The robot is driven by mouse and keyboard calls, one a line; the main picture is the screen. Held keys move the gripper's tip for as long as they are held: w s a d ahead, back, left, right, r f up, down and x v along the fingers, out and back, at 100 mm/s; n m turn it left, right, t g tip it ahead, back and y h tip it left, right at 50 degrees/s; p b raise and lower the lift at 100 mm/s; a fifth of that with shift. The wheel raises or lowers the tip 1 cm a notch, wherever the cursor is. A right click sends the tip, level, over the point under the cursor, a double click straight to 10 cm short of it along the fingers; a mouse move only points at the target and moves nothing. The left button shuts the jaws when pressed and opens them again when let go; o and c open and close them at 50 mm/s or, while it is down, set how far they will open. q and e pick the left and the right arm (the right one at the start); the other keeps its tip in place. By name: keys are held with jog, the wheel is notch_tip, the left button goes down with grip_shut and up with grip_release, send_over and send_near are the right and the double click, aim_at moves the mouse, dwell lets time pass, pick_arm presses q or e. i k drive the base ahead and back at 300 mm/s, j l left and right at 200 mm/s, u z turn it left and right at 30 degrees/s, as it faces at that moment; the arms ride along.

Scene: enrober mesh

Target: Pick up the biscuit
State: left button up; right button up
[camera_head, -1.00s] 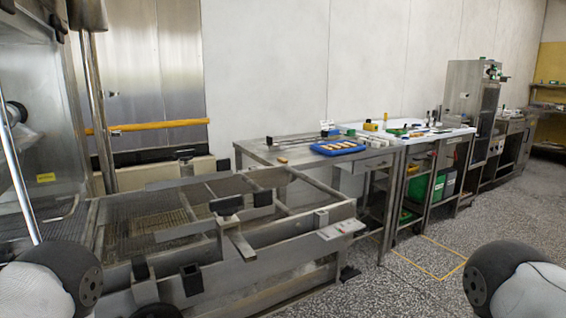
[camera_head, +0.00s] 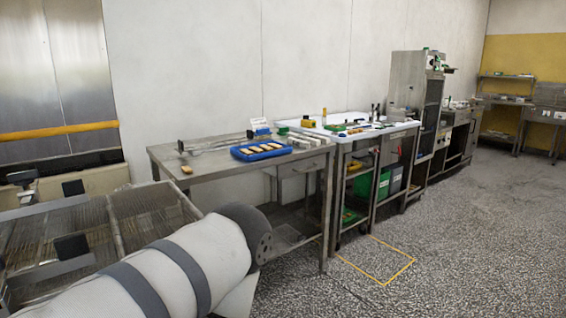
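A small orange-brown piece, which looks like a biscuit (camera_head: 186,169), lies alone on the steel table (camera_head: 215,176) near its left front edge. A blue tray (camera_head: 262,158) stands on the same table to its right, holding several flat tan biscuits (camera_head: 262,149) in a row. One of my arms, pale with dark bands, crosses the lower left of the view, well short of the table's top. Neither of my grippers is in view.
A mesh conveyor frame (camera_head: 150,211) stands at the lower left, partly hidden by my arm. A white-topped table (camera_head: 310,120) with small tools adjoins the steel table. Open speckled floor (camera_head: 450,235) lies right, with a yellow floor outline (camera_head: 400,273).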

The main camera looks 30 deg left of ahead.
aim_at(186, 170)
jog(key=i+l+u, duration=0.15)
jog(key=i, duration=0.25)
jog(key=i+l+u, duration=0.15)
jog(key=i, duration=0.3)
jog(key=i+l+u, duration=0.2)
jog(key=i, duration=0.2)
jog(key=i+j+u, duration=0.15)
jog(key=i+u, duration=1.15)
jog(key=k+l, duration=0.05)
jog(key=k, duration=0.05)
